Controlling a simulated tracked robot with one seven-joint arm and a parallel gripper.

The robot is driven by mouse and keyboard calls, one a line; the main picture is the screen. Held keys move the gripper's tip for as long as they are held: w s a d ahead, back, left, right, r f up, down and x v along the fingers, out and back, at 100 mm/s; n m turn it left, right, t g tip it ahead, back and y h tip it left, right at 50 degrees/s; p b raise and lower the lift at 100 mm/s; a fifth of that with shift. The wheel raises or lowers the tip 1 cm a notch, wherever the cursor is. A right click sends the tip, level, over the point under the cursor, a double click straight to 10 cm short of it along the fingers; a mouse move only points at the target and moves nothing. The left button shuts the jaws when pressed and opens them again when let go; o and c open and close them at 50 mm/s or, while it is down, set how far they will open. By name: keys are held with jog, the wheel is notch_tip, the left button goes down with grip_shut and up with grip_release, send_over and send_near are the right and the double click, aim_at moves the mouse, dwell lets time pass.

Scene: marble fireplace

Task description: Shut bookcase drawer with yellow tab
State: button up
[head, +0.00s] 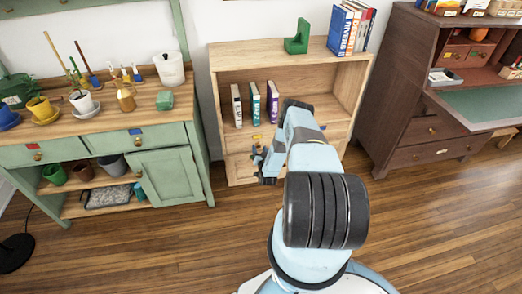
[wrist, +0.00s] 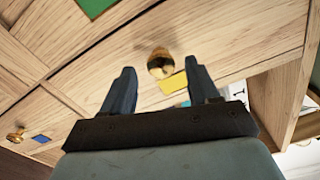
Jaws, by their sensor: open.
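The bookcase (head: 226,92) is light wood, with drawers below its open shelf. The yellow tab (head: 257,137) shows small on the upper drawer front (head: 240,142). In the wrist view the yellow tab (wrist: 173,83) sits beside a brass knob (wrist: 159,64) on the wooden front (wrist: 215,52). My gripper (head: 262,160) is in front of the drawers, and my arm hides their right part. In the wrist view my gripper (wrist: 160,66) is open and empty, its two fingers apart on either side of the knob and tab. I cannot tell whether they touch the front, or how far the drawer stands out.
A green tab (wrist: 95,6) and a blue tab (wrist: 40,138) mark other parts of the bookcase front. Several books (head: 255,103) stand on the shelf. A green cabinet (head: 165,165) is on the left, a dark desk (head: 425,115) on the right. Wooden floor lies clear in front.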

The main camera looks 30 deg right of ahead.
jog(key=v, duration=1.3)
